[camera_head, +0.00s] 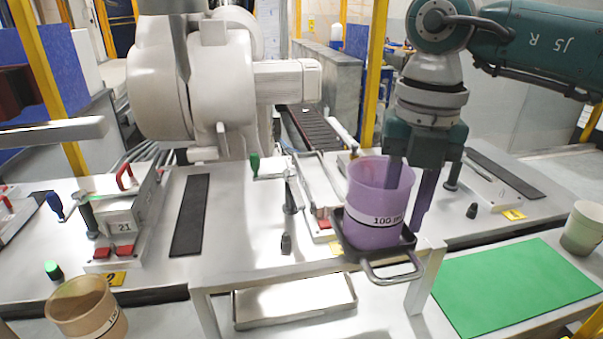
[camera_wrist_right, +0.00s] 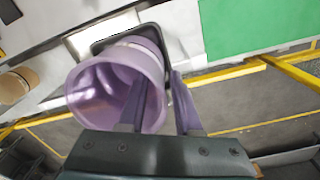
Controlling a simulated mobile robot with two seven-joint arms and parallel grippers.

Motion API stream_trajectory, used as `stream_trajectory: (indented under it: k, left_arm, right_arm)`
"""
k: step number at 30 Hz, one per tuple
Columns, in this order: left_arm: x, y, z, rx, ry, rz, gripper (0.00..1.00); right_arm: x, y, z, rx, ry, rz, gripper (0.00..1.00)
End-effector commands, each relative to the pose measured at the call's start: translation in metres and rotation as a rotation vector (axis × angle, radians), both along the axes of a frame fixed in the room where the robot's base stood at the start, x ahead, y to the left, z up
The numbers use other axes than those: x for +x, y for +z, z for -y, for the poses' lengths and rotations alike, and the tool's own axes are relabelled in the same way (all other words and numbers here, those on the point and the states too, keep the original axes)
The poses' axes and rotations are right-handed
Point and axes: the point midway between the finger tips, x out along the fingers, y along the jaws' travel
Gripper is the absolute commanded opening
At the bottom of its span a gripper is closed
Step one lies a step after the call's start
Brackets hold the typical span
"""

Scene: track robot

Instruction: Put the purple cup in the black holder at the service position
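The purple cup (camera_head: 372,222), marked "100", stands upright in the black holder (camera_head: 347,240), which has a metal loop handle at the front. Its base is inside the holder rim. My right gripper (camera_head: 410,195) comes down from above on the cup's right side. One finger is inside the cup and the other is outside, with a gap visible between them. The right wrist view also shows the cup (camera_wrist_right: 100,90), the holder rim (camera_wrist_right: 97,47) and the fingers (camera_wrist_right: 160,108) on either side of the cup wall. My left gripper is not in view.
A tan cup (camera_head: 85,305) stands at the front left, and a pale cup (camera_head: 581,230) at the right edge. A green mat (camera_head: 510,285) lies clear at the right. Clamp fixtures (camera_head: 122,225) stand on the table at left. A metal tray (camera_head: 295,305) lies below the holder's left.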

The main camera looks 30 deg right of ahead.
Motion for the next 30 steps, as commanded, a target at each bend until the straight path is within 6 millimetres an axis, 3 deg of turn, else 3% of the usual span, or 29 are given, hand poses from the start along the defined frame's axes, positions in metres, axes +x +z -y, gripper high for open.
stream_trajectory:
  k: [11,25,30]
  left_arm:
    - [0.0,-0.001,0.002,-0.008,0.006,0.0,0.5]
    - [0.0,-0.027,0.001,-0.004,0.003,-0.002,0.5]
    - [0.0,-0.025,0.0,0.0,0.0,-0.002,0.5]
  right_arm:
    - [0.001,0.009,0.0,0.001,0.0,0.004,0.35]
    - [0.0,0.107,0.002,-0.001,0.0,0.004,0.35]
    - [-0.001,0.121,0.002,0.0,-0.001,0.002,0.35]
